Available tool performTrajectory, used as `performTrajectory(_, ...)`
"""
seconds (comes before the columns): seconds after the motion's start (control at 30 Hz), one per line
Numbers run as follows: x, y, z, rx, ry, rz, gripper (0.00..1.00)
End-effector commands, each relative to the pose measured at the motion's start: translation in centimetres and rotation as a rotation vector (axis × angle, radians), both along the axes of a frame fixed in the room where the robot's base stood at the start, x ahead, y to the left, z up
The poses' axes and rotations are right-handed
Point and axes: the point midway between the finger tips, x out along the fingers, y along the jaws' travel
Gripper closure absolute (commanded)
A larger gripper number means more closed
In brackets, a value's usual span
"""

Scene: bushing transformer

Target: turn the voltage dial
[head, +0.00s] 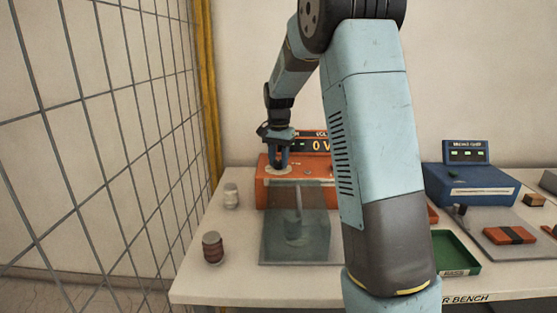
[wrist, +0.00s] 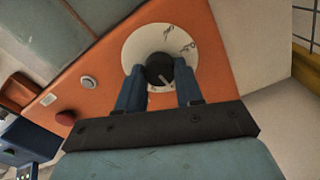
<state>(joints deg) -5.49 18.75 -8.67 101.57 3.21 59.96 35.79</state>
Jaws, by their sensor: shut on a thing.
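The voltage dial (wrist: 160,70) is a dark round knob with a white pointer mark, set in a pale disc (wrist: 136,46) on the orange unit (wrist: 100,72). In the wrist view, the two blue fingers of my gripper (wrist: 160,80) stand on either side of the dial, shut on it. In the head view, my gripper (head: 278,160) points down onto the top of the orange unit (head: 262,195). The display (head: 320,146) behind it reads "0 V", partly hidden by my arm. The dial itself is hidden by my gripper in the head view.
A clear box (head: 280,240) stands in front of the orange unit. A brown ribbed bushing (head: 213,248) and a pale one (head: 231,196) stand at left. A blue device (head: 470,188) and a green tray (head: 455,252) are at right. A mesh fence (head: 100,130) borders the left.

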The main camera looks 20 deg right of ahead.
Motion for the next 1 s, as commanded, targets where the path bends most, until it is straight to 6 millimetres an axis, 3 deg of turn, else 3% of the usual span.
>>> performTrajectory(0.73, 0.22, 0.01, 0.25, 0.0, -0.009, -0.086, 0.95)
performTrajectory(0.77, 0.22, 0.01, 0.25, 0.0, -0.009, -0.086, 0.62)
performTrajectory(1.0, 0.11, 0.0, 0.13, 0.0, -0.004, -0.085, 0.39)
